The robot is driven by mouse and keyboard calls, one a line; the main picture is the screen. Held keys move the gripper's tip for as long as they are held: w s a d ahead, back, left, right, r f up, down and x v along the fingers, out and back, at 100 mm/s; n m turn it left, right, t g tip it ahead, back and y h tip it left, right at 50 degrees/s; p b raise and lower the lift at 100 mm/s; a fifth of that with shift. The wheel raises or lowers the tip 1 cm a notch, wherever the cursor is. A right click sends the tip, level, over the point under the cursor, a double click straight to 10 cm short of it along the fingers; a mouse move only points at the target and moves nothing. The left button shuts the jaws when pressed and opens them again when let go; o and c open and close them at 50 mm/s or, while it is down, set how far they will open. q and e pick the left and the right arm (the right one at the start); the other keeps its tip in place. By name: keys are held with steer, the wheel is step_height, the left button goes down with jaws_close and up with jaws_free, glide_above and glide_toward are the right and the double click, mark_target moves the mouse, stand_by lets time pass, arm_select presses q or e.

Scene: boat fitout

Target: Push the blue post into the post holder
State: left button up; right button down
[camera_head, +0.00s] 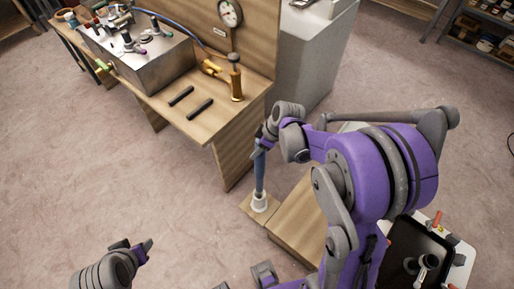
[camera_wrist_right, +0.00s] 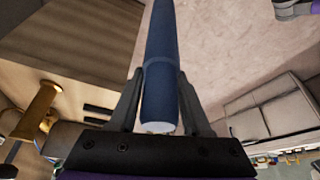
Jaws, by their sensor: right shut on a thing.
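The blue post (camera_head: 260,174) stands about upright at the middle of the head view. Its lower end meets the white post holder (camera_head: 259,206) on a small wooden base; how deep it sits cannot be told. My right gripper (camera_head: 261,144) is shut on the post's upper part. In the right wrist view the post (camera_wrist_right: 160,70) runs between the two fingers (camera_wrist_right: 158,92), its pale end near the palm. The holder is not visible there. My left gripper (camera_head: 143,249) is low at the left, away from the post; its opening is unclear.
A wooden bench (camera_head: 232,112) with a metal box (camera_head: 140,58), a brass tool (camera_head: 236,84) and two black bars stands behind the post. A wooden box (camera_head: 298,225) adjoins the holder's right. A black tray (camera_head: 420,245) is at lower right. The left floor is clear.

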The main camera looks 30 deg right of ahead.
arm_select(q)
steer(key=shift+f, duration=0.25)
arm_select(e)
steer(key=shift+f, duration=0.35)
steer(key=shift+f+b, duration=3.4)
steer(key=shift+f, duration=0.95)
arm_select(q)
step_height(320, 180, down, 15)
steer(key=s+b, duration=0.1)
steer(key=b, duration=0.6)
steer(key=shift+s+f+g, duration=0.2)
steer(key=shift+s+g, duration=0.05)
steer(key=shift+g, duration=0.15)
arm_select(e)
steer(key=shift+f, duration=4.9)
arm_select(q)
steer(key=shift+b, duration=0.3)
arm_select(e)
steer(key=shift+c, duration=1.4)
jaws_free()
